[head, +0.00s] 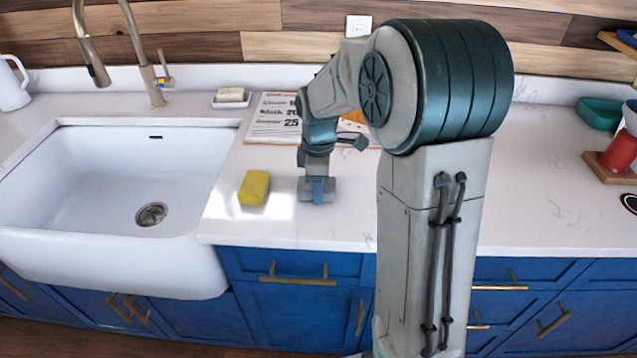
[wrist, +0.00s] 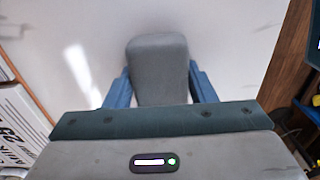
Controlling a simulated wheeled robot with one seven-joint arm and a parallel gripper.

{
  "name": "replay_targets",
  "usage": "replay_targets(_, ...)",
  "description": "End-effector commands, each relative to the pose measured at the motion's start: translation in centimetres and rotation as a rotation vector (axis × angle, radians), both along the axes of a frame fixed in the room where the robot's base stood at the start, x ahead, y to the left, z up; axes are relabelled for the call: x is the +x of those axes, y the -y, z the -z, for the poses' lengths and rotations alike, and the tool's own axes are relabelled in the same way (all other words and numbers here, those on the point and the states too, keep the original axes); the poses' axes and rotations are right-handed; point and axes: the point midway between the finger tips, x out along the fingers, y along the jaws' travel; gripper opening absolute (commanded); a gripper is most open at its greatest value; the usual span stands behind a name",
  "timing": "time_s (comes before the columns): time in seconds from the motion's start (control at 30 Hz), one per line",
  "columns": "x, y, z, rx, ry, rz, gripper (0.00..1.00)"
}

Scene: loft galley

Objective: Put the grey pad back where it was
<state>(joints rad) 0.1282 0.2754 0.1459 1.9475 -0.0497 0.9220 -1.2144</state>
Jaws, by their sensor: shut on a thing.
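The grey pad (wrist: 158,68) is a rounded grey block, seen in the wrist view between the two blue fingers of my gripper (wrist: 160,88). The fingers touch it on both sides, and my gripper is shut on it. In the head view my gripper (head: 318,190) points down, low over the white counter, just right of a yellow sponge (head: 254,187). The pad is hard to tell apart from my gripper there. I cannot tell whether the pad touches the counter.
A white sink (head: 110,185) lies to the left. Behind my gripper are a printed sheet (head: 272,118) and a soap dish (head: 231,103). A teal bowl (head: 598,113) and a red can (head: 619,152) stand far right.

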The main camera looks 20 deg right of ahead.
Motion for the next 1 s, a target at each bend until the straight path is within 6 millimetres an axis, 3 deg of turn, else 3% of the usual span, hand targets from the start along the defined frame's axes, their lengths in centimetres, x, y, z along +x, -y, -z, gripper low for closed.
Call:
replay_targets(0.2,0.0,0.0,0.5,0.000,0.000,0.000,0.29)
replay_targets(0.23,0.0,0.0,0.3,0.000,0.000,0.000,0.58)
replay_targets(0.3,0.0,0.0,0.3,0.000,0.000,0.000,0.72)
replay_targets(0.67,0.0,0.0,-0.4,-0.001,0.002,0.000,0.72)
replay_targets(0.77,0.1,0.0,-1.7,0.000,0.004,0.000,0.72)
replay_targets(1.0,0.1,0.0,-6.9,-0.001,0.006,-0.001,0.72)
